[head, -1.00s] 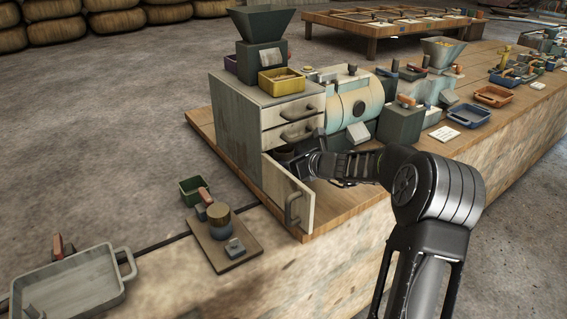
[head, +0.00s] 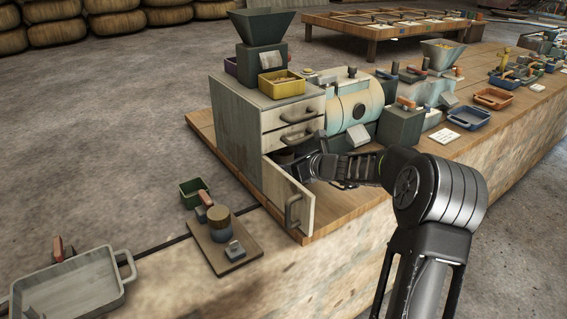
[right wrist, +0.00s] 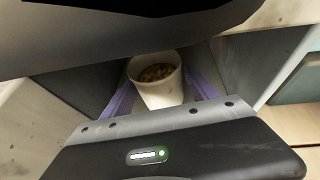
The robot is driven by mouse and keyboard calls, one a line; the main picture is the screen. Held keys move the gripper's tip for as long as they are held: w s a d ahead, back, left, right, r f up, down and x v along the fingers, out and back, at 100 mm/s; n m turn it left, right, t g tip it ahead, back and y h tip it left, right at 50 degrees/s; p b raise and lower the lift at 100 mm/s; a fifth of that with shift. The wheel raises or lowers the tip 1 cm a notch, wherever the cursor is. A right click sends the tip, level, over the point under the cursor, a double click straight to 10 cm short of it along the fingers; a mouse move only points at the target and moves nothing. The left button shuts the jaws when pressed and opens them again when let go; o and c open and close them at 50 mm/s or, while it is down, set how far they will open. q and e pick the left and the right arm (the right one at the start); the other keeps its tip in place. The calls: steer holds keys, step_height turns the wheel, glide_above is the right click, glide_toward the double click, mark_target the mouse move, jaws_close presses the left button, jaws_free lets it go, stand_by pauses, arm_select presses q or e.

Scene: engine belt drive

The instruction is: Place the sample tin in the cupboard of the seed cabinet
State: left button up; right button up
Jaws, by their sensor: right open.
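The seed cabinet (head: 237,130) stands on the bench with its lower cupboard door (head: 288,198) swung open. My right gripper (head: 307,164) is at the cupboard opening, its fingers partly hidden by the door and cabinet. In the right wrist view, the sample tin (right wrist: 160,92) is a pale round cup with greenish-brown contents. It appears upright inside the cupboard, between two purple strips, ahead of my open gripper. I cannot tell whether anything touches it. The tin is mostly hidden in the head view. My left gripper is not in view.
Two closed drawers (head: 292,125) sit above the cupboard, and a yellow bin (head: 282,86) and hopper (head: 263,30) stand on top. A drum machine (head: 355,103) is close on the right. A board (head: 222,248) with small items lies in front of the cabinet.

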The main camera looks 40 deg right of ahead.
steer(key=p+v, duration=0.1)
steer(key=v, duration=1)
steer(key=shift+s+r, duration=0.1)
steer(key=shift+s, duration=0.2)
steer(key=shift+d, duration=0.15)
